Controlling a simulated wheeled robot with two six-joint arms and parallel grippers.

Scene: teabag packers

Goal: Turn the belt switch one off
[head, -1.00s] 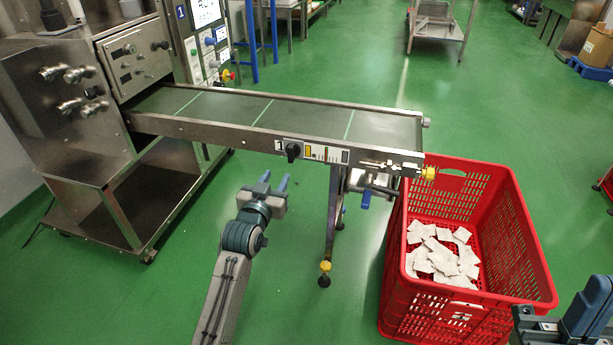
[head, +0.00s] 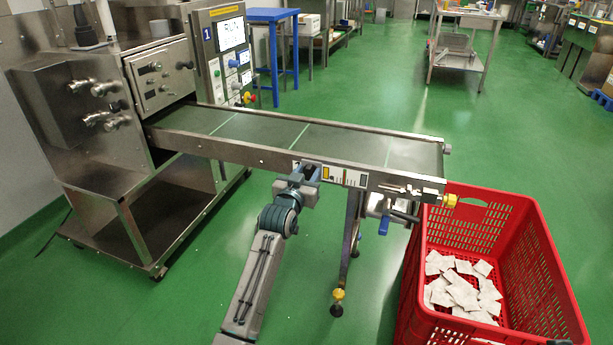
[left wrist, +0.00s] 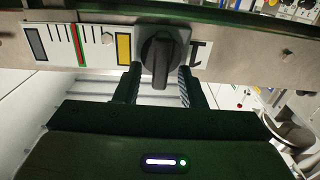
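The belt switch, a black rotary knob (left wrist: 160,58), sits on a white plate marked 1 on the side of the conveyor belt. In the left wrist view its grip bar points down the picture. My left gripper (left wrist: 160,76) is open there, with one finger on each side of the bar's lower end. I see gaps beside the bar and cannot tell any contact. In the head view my left gripper (head: 309,172) is at the belt's side rail and hides the knob. My right gripper is not in view.
The conveyor belt (head: 345,143) runs from a steel machine (head: 75,110) on the left. A red crate (head: 478,212) with several teabags stands under its right end. A belt leg (head: 350,235) stands right of my left arm. Green floor is open in front.

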